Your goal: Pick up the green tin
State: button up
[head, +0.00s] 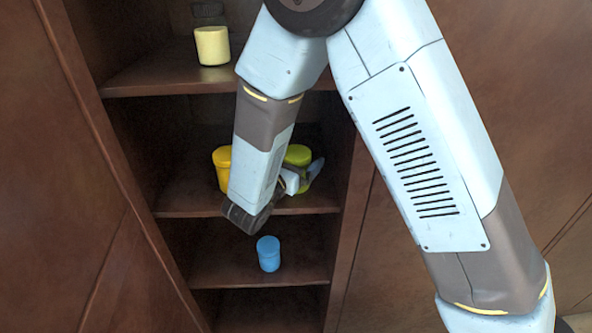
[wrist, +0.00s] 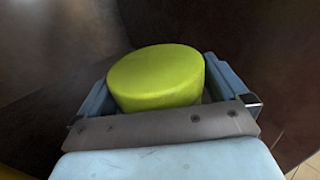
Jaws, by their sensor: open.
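The green tin (head: 299,155) stands on the middle shelf, partly hidden behind my arm in the head view. In the wrist view the green tin (wrist: 157,78) shows its round yellow-green top, between the two fingers of my gripper (wrist: 165,92). The fingers are open, one on each side of the tin; I cannot tell whether either touches it. My gripper (head: 305,175) also shows in the head view at the tin's front, largely hidden by my own wrist. The tin's lower part is hidden in both views.
A yellow tin (head: 222,168) stands left of the green tin on the same shelf, close to my forearm. A cream tin (head: 212,46) is on the shelf above, with a dark object behind it. A blue tin (head: 268,254) is on the shelf below. Cabinet walls (head: 349,180) bound the shelves.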

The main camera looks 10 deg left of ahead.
jog(key=shift+w+d, duration=0.1)
jog(key=shift+w, duration=0.1)
jog(key=c, duration=1.2)
jog(key=shift+o, duration=0.2)
jog(key=shift+r, duration=0.1)
